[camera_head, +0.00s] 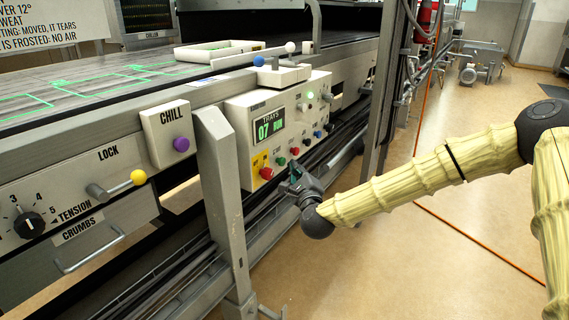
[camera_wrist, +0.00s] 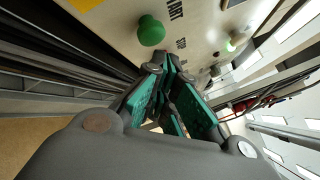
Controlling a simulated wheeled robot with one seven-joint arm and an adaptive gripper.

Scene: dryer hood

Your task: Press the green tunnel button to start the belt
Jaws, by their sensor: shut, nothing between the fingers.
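The control panel (camera_head: 250,140) carries a green button (camera_head: 281,161) low down, between two red buttons. In the wrist view a round green button (camera_wrist: 151,30) stands out from the panel, just above my fingertips and to their left. No label naming the tunnel is readable. My gripper (camera_head: 288,181) is shut and empty, just in front of the panel's lower edge, below the green button. In the wrist view its fingertips (camera_wrist: 167,66) point at the panel. I cannot tell whether they touch it.
Red buttons (camera_head: 266,173) and (camera_head: 294,150) flank the green one. A TRAYS display (camera_head: 269,127) reads 07. A steel post (camera_head: 220,190) stands left of the panel. Rails (camera_head: 310,160) run below it. Open floor (camera_head: 400,270) lies at the right.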

